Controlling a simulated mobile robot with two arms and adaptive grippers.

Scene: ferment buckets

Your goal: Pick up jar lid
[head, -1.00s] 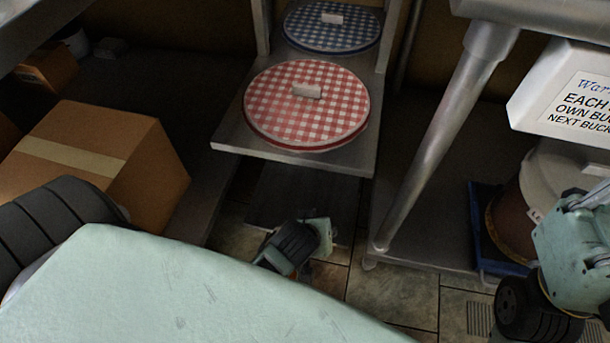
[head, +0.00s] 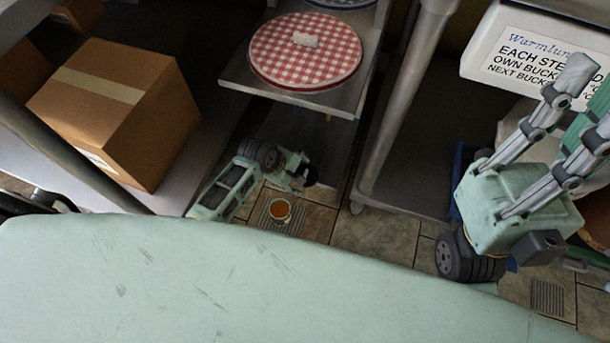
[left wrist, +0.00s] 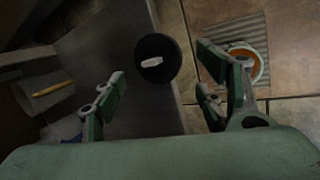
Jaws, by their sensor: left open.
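A small dark round lid (left wrist: 157,42) with a white handle or tag shows in the left wrist view, ahead of and between the open fingers of my left gripper (left wrist: 162,85). The fingers do not appear to touch it. In the head view my left gripper (head: 297,171) reaches low under the shelf with the red checked lid, beside a dark round shape (head: 311,176) that may be the same lid. My right gripper (head: 578,120) is at the right, partly cut off by the frame edge; its opening is unclear.
A red checked lid (head: 305,61) lies on a metal shelf (head: 330,103) above my left gripper. An orange-filled cup (head: 281,210) stands on a floor grate. A cardboard box (head: 118,110) is at left. A metal post (head: 405,100) stands right of the shelf.

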